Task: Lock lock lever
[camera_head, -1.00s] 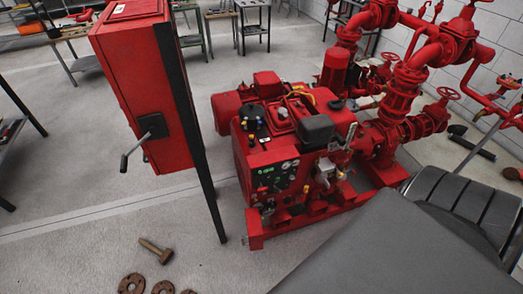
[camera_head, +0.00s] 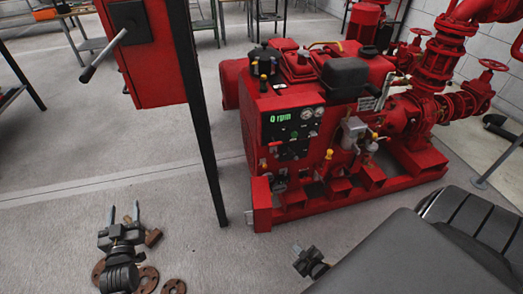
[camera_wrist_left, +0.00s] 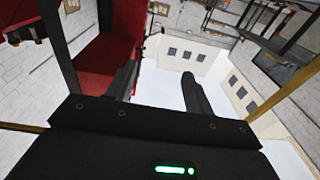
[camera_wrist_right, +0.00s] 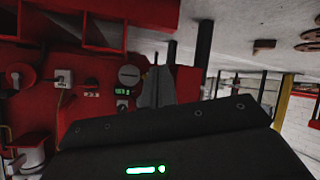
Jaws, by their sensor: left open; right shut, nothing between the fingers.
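The lock lever (camera_head: 100,62) is a grey handle on a black plate on the red cabinet (camera_head: 160,60) at the upper left of the head view. It slants down to the left. My left gripper (camera_head: 124,212) is open and empty, below and apart from the lever, with its fingers pointing away from me. Its two spread fingers (camera_wrist_left: 160,88) show in the left wrist view, where I cannot make out the lever. My right gripper (camera_head: 297,248) is shut and empty, low in front of the pump set. Its closed fingers (camera_wrist_right: 158,88) show in the right wrist view.
The red pump set (camera_head: 320,120) with its panel and pipes stands right of the cabinet. A black post (camera_head: 205,130) stands between them. Rusty flanges (camera_head: 148,278) and a hammer (camera_head: 153,237) lie on the floor around my left gripper. Open floor lies left of the post.

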